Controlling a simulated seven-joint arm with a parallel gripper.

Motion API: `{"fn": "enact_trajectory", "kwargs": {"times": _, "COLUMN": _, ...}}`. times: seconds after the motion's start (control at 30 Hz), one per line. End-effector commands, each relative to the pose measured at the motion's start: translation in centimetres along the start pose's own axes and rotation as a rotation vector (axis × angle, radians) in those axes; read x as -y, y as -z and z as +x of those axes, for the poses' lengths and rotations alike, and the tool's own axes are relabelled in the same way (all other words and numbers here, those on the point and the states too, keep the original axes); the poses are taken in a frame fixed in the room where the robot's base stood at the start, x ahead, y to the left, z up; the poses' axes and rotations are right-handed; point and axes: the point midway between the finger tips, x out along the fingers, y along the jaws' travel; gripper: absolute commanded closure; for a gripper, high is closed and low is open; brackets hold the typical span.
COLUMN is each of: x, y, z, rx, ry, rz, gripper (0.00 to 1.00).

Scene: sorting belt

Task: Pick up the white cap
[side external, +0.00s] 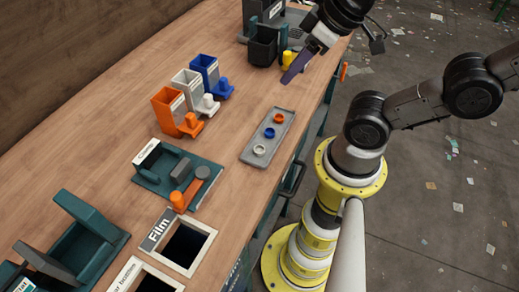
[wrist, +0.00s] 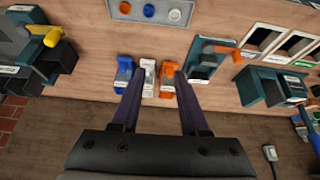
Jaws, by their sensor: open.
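The white cap (side external: 259,150) is a small pale ring lying at the near end of a grey tray (side external: 248,158) on the wooden bench. It also shows at the top of the wrist view (wrist: 174,15). A blue cap (side external: 269,132) and an orange cap (side external: 278,118) lie in the same tray, in line with it. My gripper (side external: 286,80) is above the bench, beyond the orange end of the tray and well apart from the white cap. In the wrist view my two dark fingers (wrist: 160,76) are spread with nothing between their tips.
Orange (side external: 166,108), white (side external: 186,88) and blue (side external: 205,72) dispensers stand left of the tray. A teal fixture (side external: 150,178) with an orange-handled part and a square opening marked Film (side external: 187,245) are nearer. A dark machine with a yellow part (side external: 287,57) stands at the far end.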

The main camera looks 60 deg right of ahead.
Motion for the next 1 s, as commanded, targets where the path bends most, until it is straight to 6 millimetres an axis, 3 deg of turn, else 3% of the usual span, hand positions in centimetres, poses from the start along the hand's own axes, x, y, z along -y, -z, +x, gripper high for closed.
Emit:
{"fn": "enact_trajectory", "kwargs": {"times": 0.17, "x": 0.0, "y": 0.4, "z": -0.2, "rx": -0.008, "ry": -0.001, "rz": -0.223, "gripper": 0.55}}
{"fn": "enact_trajectory", "kwargs": {"times": 0.37, "x": 0.2, "y": 1.7, "z": 1.1, "rx": 0.053, "ry": 0.027, "rz": -0.683, "gripper": 0.55}}
{"fn": "enact_trajectory", "kwargs": {"times": 0.57, "x": 1.2, "y": 2.6, "z": 4.6, "rx": 0.173, "ry": 0.142, "rz": -1.173, "gripper": 0.55}}
{"fn": "enact_trajectory", "kwargs": {"times": 0.7, "x": 2.2, "y": 2.4, "z": 8.1, "rx": 0.271, "ry": 0.279, "rz": -1.458, "gripper": 0.55}}
{"fn": "enact_trajectory", "kwargs": {"times": 0.83, "x": 2.9, "y": 1.5, "z": 10.4, "rx": 0.345, "ry": 0.361, "rz": -1.519, "gripper": 0.55}}
{"fn": "enact_trajectory", "kwargs": {"times": 1.0, "x": 3.3, "y": 0.6, "z": 11.6, "rx": 0.382, "ry": 0.395, "rz": -1.529, "gripper": 0.55}}
